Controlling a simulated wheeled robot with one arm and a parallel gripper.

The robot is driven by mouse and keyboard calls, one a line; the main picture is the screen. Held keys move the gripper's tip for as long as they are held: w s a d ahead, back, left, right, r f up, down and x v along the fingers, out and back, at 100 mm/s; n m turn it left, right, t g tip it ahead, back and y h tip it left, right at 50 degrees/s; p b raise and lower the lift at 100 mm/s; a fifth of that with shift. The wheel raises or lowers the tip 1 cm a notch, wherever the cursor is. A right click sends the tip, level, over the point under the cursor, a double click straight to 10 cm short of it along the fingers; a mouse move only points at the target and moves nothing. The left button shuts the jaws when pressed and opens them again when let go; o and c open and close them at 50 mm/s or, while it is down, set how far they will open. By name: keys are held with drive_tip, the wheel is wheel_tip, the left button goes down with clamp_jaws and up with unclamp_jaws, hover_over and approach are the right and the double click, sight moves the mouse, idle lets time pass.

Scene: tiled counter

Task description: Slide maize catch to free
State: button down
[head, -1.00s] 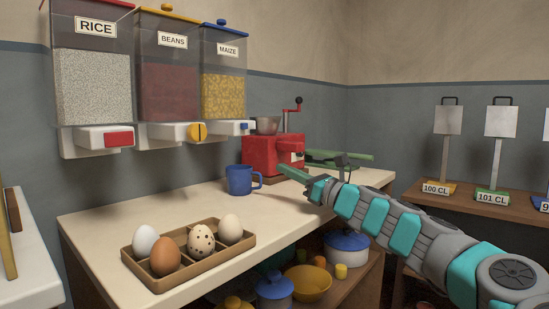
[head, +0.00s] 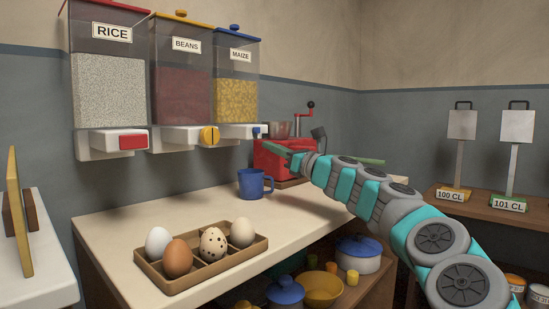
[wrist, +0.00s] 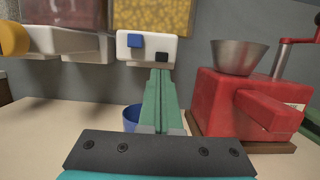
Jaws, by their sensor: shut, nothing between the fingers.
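The maize dispenser (head: 237,85) hangs on the wall at the right end of a row of three, with a blue lid and yellow grain. The catch also shows small in the head view (head: 257,132). My gripper (wrist: 160,72) is shut and empty, its green fingers pointing at the block's lower edge, below and right of the catch. I cannot tell whether the tips touch the block.
A red grinder (wrist: 250,105) with a metal bowl stands close on the right. A blue mug (head: 251,184) stands on the counter below. An egg tray (head: 205,268) lies at the front. The beans dispenser's yellow knob (head: 209,136) is to the left.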

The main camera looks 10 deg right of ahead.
sight(264, 131)
drive_tip(key=shift+r, duration=0.15)
wheel_tip(264, 131, up, 3)
drive_tip(key=p, duration=0.5)
drive_tip(key=shift+f, duration=0.35)
drive_tip(key=shift+d+f, duration=0.1)
drive_tip(key=shift+f, duration=0.2)
drive_tip(key=s+d+f+b, duration=0.1)
drive_tip(key=s+d+f, duration=0.4)
drive_tip(key=s, duration=0.3)
drive_tip(key=shift+d+f, duration=0.3)
drive_tip(key=shift+f, duration=0.05)
